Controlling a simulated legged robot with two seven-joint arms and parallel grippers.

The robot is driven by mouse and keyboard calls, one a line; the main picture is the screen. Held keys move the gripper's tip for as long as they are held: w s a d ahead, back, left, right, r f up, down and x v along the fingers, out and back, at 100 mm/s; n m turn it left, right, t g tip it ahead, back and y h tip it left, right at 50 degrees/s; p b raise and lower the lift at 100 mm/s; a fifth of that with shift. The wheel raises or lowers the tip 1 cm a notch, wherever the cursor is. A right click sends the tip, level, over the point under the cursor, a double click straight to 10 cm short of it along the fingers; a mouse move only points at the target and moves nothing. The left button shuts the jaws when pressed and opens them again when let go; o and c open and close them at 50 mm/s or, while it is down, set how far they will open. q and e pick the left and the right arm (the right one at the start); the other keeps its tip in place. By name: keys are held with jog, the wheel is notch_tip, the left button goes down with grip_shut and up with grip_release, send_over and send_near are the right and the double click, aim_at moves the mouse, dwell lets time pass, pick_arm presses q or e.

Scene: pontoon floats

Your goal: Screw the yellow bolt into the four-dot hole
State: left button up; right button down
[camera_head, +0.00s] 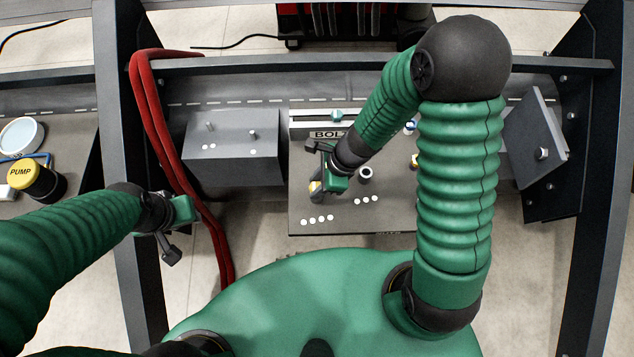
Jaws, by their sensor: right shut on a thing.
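My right gripper (322,184) is over the left front part of the grey board (345,223), just behind a row of four white dots (317,219). It is shut on the yellow bolt (315,187), of which only a small yellow part shows at the fingers. The four-dot hole is hidden under the gripper and bolt; I cannot tell how deep the bolt sits. My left gripper (178,232) is away to the left, in front of the red hoses; its finger gap is unclear.
A dark raised socket (365,173) with three white dots stands right of my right gripper. A grey box (232,150) with pegs lies left of the board. Red hoses (165,125) hang at the left frame post. A tilted plate (535,140) is at the right.

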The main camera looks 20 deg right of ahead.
jog(key=shift+f+b, duration=0.6)
jog(key=shift+f, duration=0.15)
jog(key=c, duration=1)
grip_release()
jog(key=shift+r, duration=0.1)
jog(key=shift+o, duration=0.2)
jog(key=p+v, duration=0.7)
jog(key=v, duration=0.9)
jog(key=shift+d+r, duration=0.15)
jog(key=shift+r, duration=0.2)
jog(key=r+n+h, duration=0.1)
jog(key=n, duration=0.6)
jog(key=s+d+n+t+h, duration=0.1)
jog(key=n+h, duration=0.1)
jog(key=n, duration=0.5)
jog(key=s+d+r+n+h, duration=0.1)
jog(key=n, duration=0.6)
jog(key=shift+r, duration=0.35)
